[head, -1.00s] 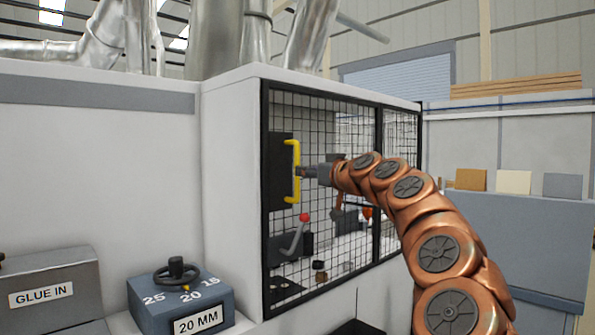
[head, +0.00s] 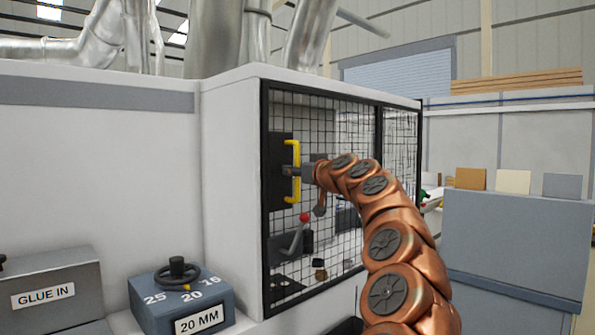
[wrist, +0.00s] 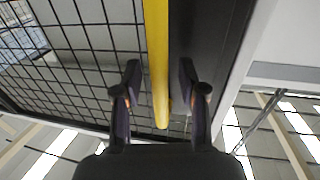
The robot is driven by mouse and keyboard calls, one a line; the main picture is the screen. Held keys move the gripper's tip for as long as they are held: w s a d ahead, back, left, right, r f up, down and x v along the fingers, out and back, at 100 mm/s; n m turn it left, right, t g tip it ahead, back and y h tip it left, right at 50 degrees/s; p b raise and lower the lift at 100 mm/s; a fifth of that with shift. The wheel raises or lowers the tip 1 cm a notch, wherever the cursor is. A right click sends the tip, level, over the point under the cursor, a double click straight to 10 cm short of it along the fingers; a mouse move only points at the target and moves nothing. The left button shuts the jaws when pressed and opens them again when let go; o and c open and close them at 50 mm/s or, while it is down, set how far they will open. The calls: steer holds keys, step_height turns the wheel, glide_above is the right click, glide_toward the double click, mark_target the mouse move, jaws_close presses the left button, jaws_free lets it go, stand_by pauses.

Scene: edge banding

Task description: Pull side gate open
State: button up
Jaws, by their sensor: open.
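The side gate (head: 345,125) is a black-framed wire mesh panel on the white machine housing, and it looks shut. A yellow upright bar handle (head: 297,171) is fixed on a black plate (head: 277,172) at its left side. My gripper (head: 303,171) is at the middle of the handle in the head view. In the wrist view, the yellow handle (wrist: 157,60) runs between the two dark fingers of my gripper (wrist: 158,88). The fingers are open, with a gap on each side of the handle.
Behind the mesh is a lever with a red knob (head: 305,217). A dial box marked 20 MM (head: 180,298) and a GLUE IN box (head: 45,292) stand at the lower left. A grey-blue cabinet (head: 515,240) with sample panels stands at the right.

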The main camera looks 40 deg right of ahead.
jaws_close()
stand_by(0.7)
